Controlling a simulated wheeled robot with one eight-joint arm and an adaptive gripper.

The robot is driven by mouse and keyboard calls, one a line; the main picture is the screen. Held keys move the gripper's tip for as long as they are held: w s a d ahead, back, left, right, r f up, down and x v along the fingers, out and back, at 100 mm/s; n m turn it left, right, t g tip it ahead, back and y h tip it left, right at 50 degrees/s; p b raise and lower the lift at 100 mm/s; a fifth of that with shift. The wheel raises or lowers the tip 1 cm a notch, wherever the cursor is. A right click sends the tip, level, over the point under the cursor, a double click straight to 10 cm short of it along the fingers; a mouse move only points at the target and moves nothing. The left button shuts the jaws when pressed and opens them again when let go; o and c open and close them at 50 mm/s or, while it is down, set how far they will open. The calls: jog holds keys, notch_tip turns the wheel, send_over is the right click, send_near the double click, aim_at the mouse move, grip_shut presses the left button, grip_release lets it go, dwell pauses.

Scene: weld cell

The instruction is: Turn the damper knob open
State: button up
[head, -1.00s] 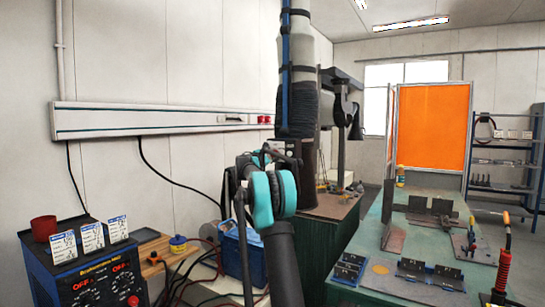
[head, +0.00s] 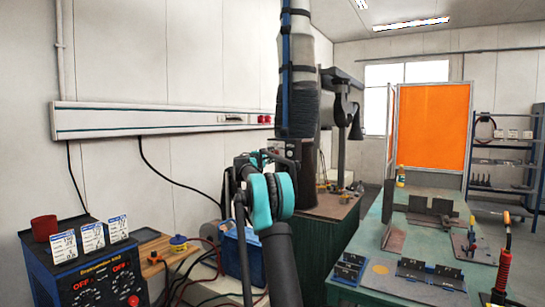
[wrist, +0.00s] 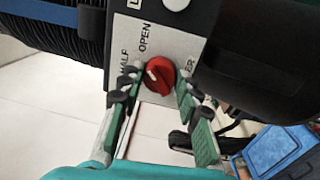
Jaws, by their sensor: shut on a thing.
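The red damper knob (wrist: 158,76) sits on a light grey plate (wrist: 175,47) in the wrist view. OPEN and HALF are printed on its upper-left side, and part of another word is at its right. The white mark on the knob points to the upper left, roughly toward these labels; I cannot tell exactly which. My gripper (wrist: 157,92) has one finger on each side of the knob and is shut on it. In the head view my gripper (head: 265,158) is at the dark lower part of the extraction arm (head: 297,110), and the knob is too small to make out there.
A blue welding machine (head: 95,275) stands at the lower left, and a blue box (head: 240,250) with cables is beside my arm. A green welding table (head: 370,260) with metal fixtures is at the right. An orange screen (head: 432,125) stands behind it.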

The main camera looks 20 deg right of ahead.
jog(key=shift+m, duration=0.3)
jog(key=o, duration=1.2)
jog(key=shift+c, duration=0.2)
jog(key=v, duration=1.2)
